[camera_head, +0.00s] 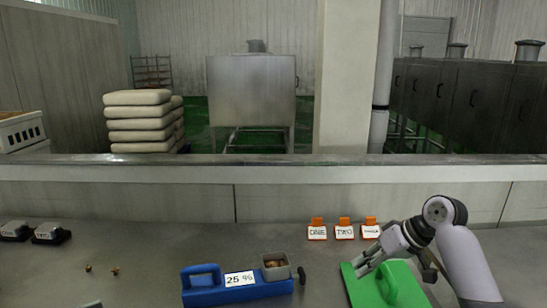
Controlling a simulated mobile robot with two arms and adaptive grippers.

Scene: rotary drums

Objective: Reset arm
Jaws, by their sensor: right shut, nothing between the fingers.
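My right arm comes in from the right. Its gripper (362,270) is shut and empty, with its tips pointing down and left above or at the left part of a green object with a raised handle (402,284). I cannot tell whether the tips touch it. My left gripper cannot be made out. A small grey shape (90,304) at the bottom edge is too cut off to name.
Orange-framed cards (344,231) stand behind. Small brown pieces (115,271) and dark boxes (50,233) lie left. A ledge (270,160) bounds the table's back.

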